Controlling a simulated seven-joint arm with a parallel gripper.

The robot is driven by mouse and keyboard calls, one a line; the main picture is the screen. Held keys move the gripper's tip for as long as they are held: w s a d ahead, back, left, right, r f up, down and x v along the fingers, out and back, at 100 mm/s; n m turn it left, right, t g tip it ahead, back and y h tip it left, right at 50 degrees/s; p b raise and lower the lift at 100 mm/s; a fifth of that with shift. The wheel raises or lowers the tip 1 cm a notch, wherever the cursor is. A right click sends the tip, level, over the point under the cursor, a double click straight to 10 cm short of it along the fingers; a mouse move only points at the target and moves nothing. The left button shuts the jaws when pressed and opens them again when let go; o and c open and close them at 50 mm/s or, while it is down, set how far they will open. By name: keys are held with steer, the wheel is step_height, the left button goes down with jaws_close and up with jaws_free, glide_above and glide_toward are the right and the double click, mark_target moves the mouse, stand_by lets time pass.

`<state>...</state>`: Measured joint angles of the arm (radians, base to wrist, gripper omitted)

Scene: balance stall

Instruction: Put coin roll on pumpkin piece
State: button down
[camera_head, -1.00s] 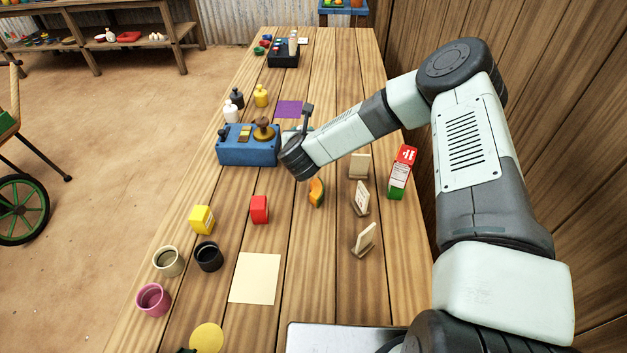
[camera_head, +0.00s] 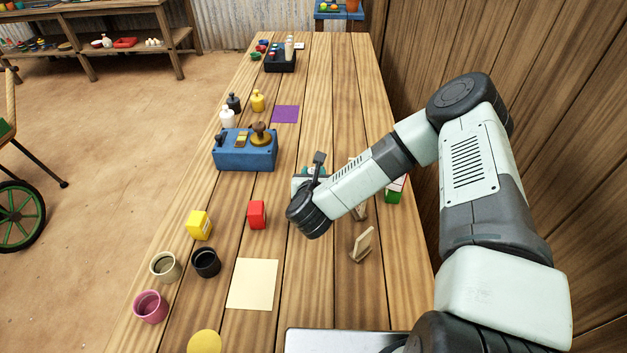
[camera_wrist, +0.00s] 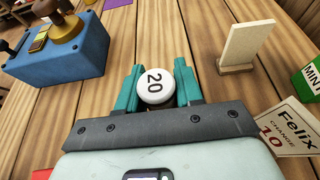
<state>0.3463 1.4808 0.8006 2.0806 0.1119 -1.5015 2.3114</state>
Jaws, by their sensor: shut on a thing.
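My gripper (camera_wrist: 157,70), with teal fingers, is shut on the coin roll (camera_wrist: 154,86), whose white round end marked "20" shows between the fingers in the wrist view. In the head view my arm reaches over the middle of the table, and a bit of the teal fingers shows beyond the wrist. The coin roll cannot be made out there. The pumpkin piece is not visible now in either view; in the head view my arm covers the area where it lay earlier.
A blue box (camera_head: 245,157) with a brown knob stands left of my gripper.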

steer(key=shift+f, duration=1.15)
steer(key=shift+f, duration=0.15)
steer(key=c, duration=0.7)
jaws_free()
steer(key=shift+c, duration=0.2)
steer(key=v, duration=1.2)
steer(key=shift+r, duration=0.2)
